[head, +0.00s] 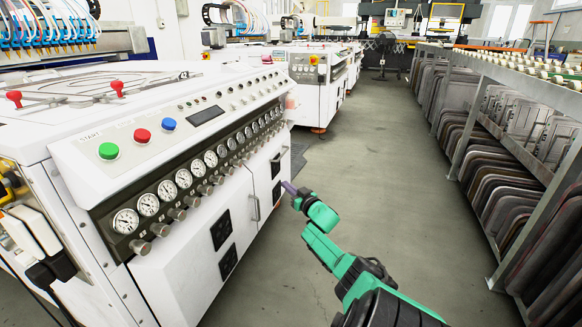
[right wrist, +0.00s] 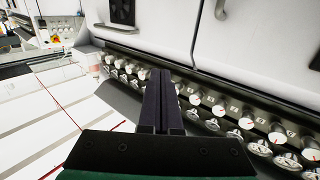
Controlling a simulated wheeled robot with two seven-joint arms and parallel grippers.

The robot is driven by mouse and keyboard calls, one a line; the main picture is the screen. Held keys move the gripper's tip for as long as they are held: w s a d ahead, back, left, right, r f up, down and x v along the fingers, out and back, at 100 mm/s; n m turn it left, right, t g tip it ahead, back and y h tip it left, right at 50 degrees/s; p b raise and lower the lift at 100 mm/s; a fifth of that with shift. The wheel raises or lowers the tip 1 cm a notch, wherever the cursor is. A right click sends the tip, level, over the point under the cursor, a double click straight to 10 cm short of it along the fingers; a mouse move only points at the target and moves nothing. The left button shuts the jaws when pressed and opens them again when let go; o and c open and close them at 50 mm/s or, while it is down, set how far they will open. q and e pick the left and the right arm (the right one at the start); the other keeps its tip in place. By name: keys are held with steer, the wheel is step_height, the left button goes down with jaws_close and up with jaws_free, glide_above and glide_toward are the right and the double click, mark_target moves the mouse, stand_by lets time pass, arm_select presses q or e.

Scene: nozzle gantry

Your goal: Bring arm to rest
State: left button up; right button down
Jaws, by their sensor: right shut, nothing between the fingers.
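My right arm, green and black, comes in from the bottom of the head view and reaches up and to the left. My right gripper (head: 289,188) is at its end, in front of the white machine's cabinet doors. In the right wrist view its two dark fingers (right wrist: 160,75) lie side by side, shut, with nothing between them. I cannot tell the exact gap to the machine; no contact shows. My left gripper is not in view.
The white machine (head: 185,250) fills the left, with green (head: 108,151), red (head: 142,136) and blue (head: 169,124) buttons above a row of gauges and knobs. A metal rack (head: 505,135) holding many panels lines the right. The grey floor (head: 385,180) between them is open.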

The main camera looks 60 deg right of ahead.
steer(key=shift+s+d+f, duration=0.1)
steer(key=shift+s, duration=0.5)
